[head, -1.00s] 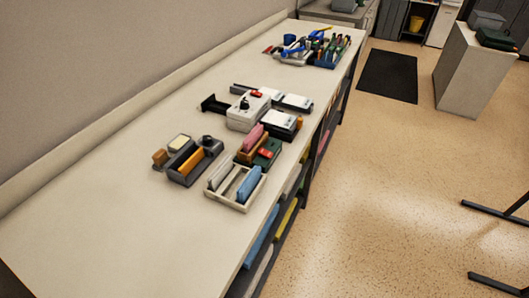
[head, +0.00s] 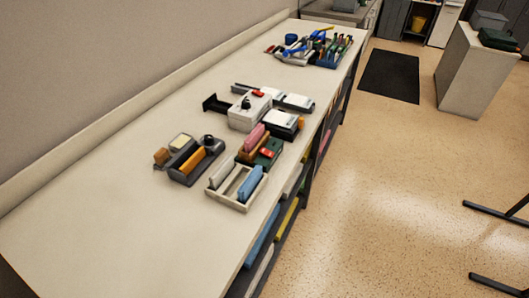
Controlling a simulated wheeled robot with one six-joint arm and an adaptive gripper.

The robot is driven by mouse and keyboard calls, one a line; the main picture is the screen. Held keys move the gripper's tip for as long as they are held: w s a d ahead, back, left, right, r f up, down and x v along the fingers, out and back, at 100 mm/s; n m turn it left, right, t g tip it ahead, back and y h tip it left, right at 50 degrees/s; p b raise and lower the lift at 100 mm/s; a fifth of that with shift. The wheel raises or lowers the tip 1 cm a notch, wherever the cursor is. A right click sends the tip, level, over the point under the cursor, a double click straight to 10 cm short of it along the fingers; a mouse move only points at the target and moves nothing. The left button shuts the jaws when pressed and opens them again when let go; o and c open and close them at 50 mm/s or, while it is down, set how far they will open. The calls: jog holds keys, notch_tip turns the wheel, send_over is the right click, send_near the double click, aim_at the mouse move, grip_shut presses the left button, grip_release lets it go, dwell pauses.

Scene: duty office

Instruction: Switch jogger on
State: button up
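A light grey box (head: 249,112) with a red switch (head: 258,93) and a small black knob (head: 245,104) on top stands mid-bench; it looks like the jogger, but I cannot read any label. A black part (head: 215,103) sticks out from its left side. The switch's position is too small to tell. My gripper is not in view.
The long pale bench (head: 100,225) runs along the wall. Near the box are black-and-white devices (head: 283,121), a grey tray with an orange block (head: 196,163), a green unit with a red top (head: 267,153) and a cream rack (head: 229,195). Open floor (head: 390,180) lies right.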

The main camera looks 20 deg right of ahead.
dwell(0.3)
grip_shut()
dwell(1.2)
